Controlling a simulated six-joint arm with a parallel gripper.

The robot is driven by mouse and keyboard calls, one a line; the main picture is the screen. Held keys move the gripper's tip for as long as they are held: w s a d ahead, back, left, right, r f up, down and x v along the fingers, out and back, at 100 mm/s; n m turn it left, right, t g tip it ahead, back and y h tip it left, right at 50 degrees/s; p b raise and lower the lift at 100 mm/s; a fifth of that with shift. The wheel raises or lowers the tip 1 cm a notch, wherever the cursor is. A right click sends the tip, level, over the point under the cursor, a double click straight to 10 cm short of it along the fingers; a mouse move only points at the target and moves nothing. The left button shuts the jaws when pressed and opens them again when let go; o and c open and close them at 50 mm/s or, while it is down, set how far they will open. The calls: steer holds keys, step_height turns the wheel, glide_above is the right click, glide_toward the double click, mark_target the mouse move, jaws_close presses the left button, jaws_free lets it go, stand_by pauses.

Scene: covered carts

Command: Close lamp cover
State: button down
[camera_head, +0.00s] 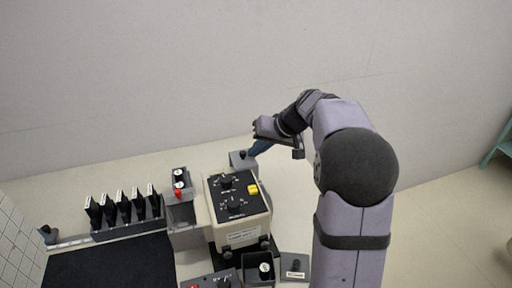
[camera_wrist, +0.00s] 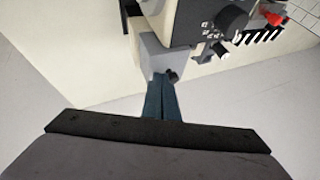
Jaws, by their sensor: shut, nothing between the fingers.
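My gripper (camera_head: 257,149) has teal fingers and reaches down from the right at the back of the beige control box (camera_head: 252,232). In the wrist view the fingers (camera_wrist: 161,80) are together with nothing between them. Their tips are at a grey block (camera_wrist: 155,52) with a dark knob (camera_wrist: 173,75). The knob is just beside the tips; I cannot tell whether they touch. The same grey block (camera_head: 237,164) shows in the head view behind the control box. No part is clearly marked as the lamp cover, so I cannot tell whether this block is it.
An open grey box (camera_head: 256,281) stands at the front, with a flat grey piece (camera_head: 295,275) with a dark knob to its right. A tall grey holder (camera_head: 184,214) stands left of the control box, beside a rack of black plates (camera_head: 122,209). Pale surface right of the control box is clear.

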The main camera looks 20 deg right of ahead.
mark_target(234, 162)
steer(key=shift+a, duration=0.15)
steer(key=a+b, duration=0.2)
steer(key=a, duration=0.6)
steer(key=shift+a, duration=0.45)
steer(key=d+b, duration=0.1)
steer(key=d, duration=0.1)
steer(key=s+d, duration=0.1)
steer(key=d, duration=0.1)
steer(key=shift+d+f+b, duration=0.1)
steer(key=shift+d+b, duration=0.2)
steer(key=shift+b, duration=0.05)
steer(key=b+v, duration=0.2)
steer(key=v, duration=0.8)
